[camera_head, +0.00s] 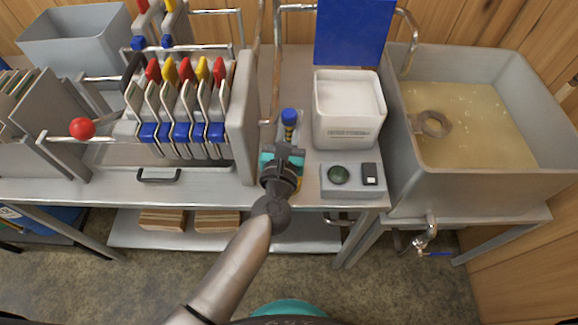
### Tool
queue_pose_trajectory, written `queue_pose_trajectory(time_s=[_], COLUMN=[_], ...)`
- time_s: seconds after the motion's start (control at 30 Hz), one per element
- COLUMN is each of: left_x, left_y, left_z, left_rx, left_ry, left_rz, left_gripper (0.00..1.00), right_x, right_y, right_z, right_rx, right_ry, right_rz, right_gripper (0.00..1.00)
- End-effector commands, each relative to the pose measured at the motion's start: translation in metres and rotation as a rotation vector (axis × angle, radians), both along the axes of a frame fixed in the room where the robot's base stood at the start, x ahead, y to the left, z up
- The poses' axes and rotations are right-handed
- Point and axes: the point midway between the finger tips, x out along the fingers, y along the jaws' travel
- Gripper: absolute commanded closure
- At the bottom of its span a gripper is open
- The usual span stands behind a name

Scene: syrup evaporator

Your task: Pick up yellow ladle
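No yellow ladle can be made out for certain. A small upright item with a blue top and yellow body (289,131) stands on the grey bench just behind my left gripper. My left gripper (288,151) points away from me over the bench's front part, right of the filter press. Its fingers are small and dark, and I cannot tell if they are open or shut. Teal and yellow patches (299,184) show beneath and beside it, mostly hidden by the gripper. My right gripper is out of view.
The filter press (242,120) with red and yellow handled plates stands left. A white open container (348,110) and a grey tray (339,189) with a dark round item stand right of the gripper. A red ball knob (82,128) sticks out left.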

Motion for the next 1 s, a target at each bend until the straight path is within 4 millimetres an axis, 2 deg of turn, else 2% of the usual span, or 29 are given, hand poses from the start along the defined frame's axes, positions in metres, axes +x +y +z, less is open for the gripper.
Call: queue_pose_trajectory(time_s=[0.03, 0.13, 1.0], left_x=[-0.0002, -0.0002, -0.0003], left_y=[0.0001, 0.0001, 0.0000], left_z=[-0.0002, -0.0002, -0.0004], left_rx=[0.000, 0.000, 0.000], left_ry=[0.000, 0.000, 0.001], left_rz=[0.000, 0.000, 0.000], left_gripper=[0.91, 1.00, 1.00], right_x=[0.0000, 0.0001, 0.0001], right_y=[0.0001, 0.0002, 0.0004], right_z=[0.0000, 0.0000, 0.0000], right_rx=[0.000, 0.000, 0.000], right_ry=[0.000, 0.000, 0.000], right_rz=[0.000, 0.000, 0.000], right_gripper=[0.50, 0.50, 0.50])
